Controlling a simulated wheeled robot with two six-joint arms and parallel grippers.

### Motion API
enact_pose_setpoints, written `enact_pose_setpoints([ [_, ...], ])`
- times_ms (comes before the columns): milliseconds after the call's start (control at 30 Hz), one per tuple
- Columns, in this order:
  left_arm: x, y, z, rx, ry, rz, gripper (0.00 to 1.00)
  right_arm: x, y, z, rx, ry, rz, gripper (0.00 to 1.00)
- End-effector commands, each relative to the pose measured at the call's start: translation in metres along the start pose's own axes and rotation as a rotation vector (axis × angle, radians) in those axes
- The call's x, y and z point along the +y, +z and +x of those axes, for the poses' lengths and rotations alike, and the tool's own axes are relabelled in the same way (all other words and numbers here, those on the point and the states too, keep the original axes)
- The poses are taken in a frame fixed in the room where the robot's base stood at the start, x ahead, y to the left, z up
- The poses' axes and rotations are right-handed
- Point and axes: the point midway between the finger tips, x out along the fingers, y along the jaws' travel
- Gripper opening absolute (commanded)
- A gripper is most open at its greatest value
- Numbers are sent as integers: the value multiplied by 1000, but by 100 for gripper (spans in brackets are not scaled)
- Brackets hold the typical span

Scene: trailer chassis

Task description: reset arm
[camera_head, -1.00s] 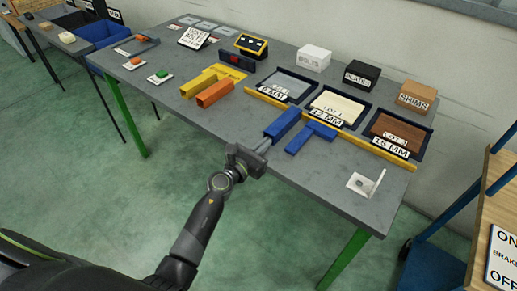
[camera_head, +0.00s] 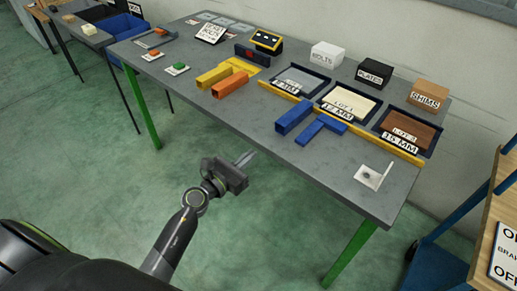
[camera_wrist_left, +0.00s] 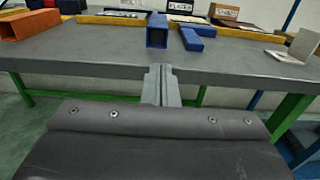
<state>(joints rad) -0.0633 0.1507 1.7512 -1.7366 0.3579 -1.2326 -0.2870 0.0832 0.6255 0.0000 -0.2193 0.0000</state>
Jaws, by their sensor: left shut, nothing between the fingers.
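My left gripper (camera_head: 246,158) is shut and empty. In the head view it hangs in front of the table's (camera_head: 215,110) front edge, apart from the parts on top. In the left wrist view its closed fingers (camera_wrist_left: 161,86) point toward the table edge, below a blue square tube (camera_wrist_left: 157,32). That blue tube (camera_head: 294,116) and a blue T-shaped piece (camera_head: 320,130) lie on the table in the head view. My right gripper is not in view.
Orange (camera_head: 230,85) and yellow (camera_head: 213,75) tubes lie left of the blue parts. Trays behind a yellow rail (camera_head: 385,146) and labelled boxes stand at the back right. A metal bracket (camera_head: 373,176) sits near the right corner. Open floor lies before the table.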

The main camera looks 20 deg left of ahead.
Motion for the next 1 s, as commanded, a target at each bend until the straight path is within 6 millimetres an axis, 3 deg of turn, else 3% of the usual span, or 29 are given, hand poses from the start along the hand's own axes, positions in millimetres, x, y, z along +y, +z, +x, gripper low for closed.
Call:
enact_pose_setpoints([
  [133,0,0,-14,0,0,2,0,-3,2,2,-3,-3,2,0],
  [400,0,-1,-17,2,1,-7,0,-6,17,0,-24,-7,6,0],
  [533,6,-21,-20,24,29,-141,0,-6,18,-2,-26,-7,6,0],
  [667,20,-73,-34,74,124,-487,0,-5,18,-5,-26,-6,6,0],
  [767,32,-129,-56,112,256,-834,0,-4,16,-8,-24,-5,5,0],
  [867,40,-188,-89,133,427,-1170,0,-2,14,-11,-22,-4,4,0],
  [1000,40,-270,-151,122,728,-1605,0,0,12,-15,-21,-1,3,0],
])
